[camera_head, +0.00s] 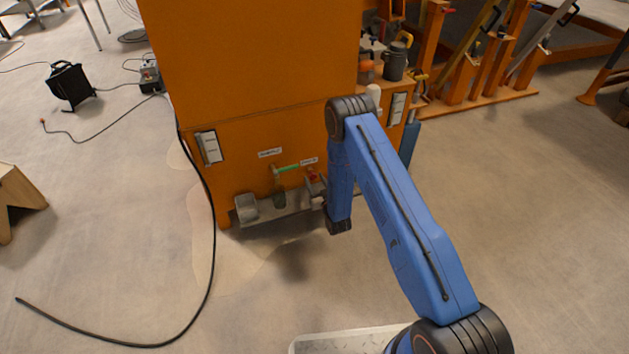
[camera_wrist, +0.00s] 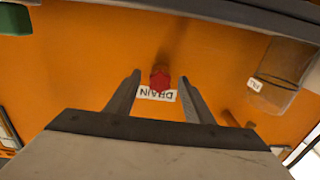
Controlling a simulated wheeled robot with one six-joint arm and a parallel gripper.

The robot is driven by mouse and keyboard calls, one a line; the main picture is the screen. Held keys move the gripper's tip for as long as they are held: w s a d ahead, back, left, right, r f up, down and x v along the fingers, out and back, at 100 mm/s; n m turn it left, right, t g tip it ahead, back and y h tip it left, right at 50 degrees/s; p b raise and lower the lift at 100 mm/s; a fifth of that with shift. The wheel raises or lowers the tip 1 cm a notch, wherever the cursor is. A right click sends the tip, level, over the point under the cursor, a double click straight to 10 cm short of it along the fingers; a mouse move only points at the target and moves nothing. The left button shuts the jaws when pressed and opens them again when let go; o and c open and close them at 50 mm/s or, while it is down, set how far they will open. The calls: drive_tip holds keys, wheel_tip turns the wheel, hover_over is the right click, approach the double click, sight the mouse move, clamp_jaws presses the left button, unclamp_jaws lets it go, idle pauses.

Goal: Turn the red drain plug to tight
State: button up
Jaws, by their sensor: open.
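The red drain plug (camera_wrist: 160,78) sticks out of the orange panel in the wrist view, in front of a white label reading DRAIN (camera_wrist: 156,95) that appears upside down. My gripper (camera_wrist: 160,82) is open, with one finger on each side of the plug and a gap on both sides. I cannot tell how far the fingertips reach along the plug. In the head view the red plug (camera_head: 313,177) shows small on the lower orange front, and my gripper (camera_head: 318,190) is beside it, partly hidden by my blue arm. Whether the plug is tight cannot be seen.
A green-handled valve (camera_head: 288,168) sits left of the plug above a grey ledge (camera_head: 290,207). A clear container labelled FILL (camera_wrist: 277,80) is at the right in the wrist view. A black hose (camera_head: 212,240) lies on the floor; the floor in front is otherwise open.

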drive_tip(key=shift+w, duration=0.25)
drive_tip(key=c, duration=1)
drive_tip(key=shift+c, duration=0.2)
